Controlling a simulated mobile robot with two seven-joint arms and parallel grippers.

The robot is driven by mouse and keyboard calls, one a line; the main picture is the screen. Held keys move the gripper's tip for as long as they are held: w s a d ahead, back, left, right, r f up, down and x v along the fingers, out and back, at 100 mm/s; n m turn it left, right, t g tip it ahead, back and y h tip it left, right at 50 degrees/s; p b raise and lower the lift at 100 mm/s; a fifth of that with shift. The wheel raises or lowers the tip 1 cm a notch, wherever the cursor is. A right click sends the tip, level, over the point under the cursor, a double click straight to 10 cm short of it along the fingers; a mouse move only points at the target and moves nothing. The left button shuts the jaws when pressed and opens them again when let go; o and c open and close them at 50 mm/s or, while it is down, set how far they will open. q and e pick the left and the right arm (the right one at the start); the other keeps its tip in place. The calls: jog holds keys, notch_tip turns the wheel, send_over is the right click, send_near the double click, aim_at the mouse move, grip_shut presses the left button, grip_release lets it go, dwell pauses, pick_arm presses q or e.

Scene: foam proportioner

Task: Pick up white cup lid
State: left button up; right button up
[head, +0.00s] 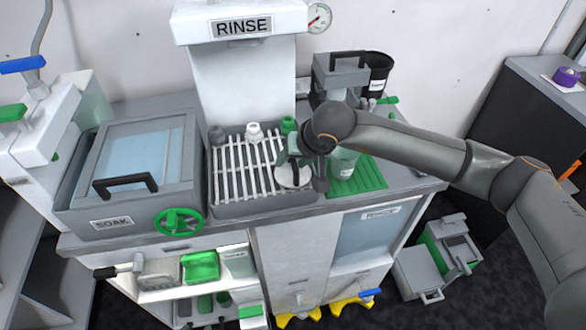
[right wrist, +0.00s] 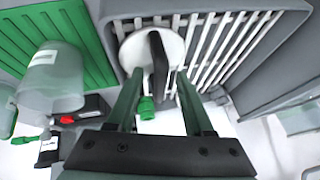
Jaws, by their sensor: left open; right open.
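The white cup lid (head: 291,180) is a round white disc on the slatted rack, near its right front. It also shows in the right wrist view (right wrist: 134,50), with a dark upright fin across its middle. My right gripper (head: 303,160) is over the lid, and its arm comes in from the right. In the right wrist view its two fingers (right wrist: 160,75) are open and empty, pointing at the lid with the fin between their lines. Whether they touch it I cannot tell. My left gripper is not in view.
The slatted rack (head: 233,172) lies below the RINSE tower (head: 240,75). A clear cup (head: 343,164) stands on the green mat (head: 368,177), right of the gripper. Small grey, white and green fittings line the rack's back. The SOAK box (head: 130,200) is at left.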

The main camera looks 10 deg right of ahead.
grip_shut()
jog(key=shift+r, duration=0.1)
dwell(0.6)
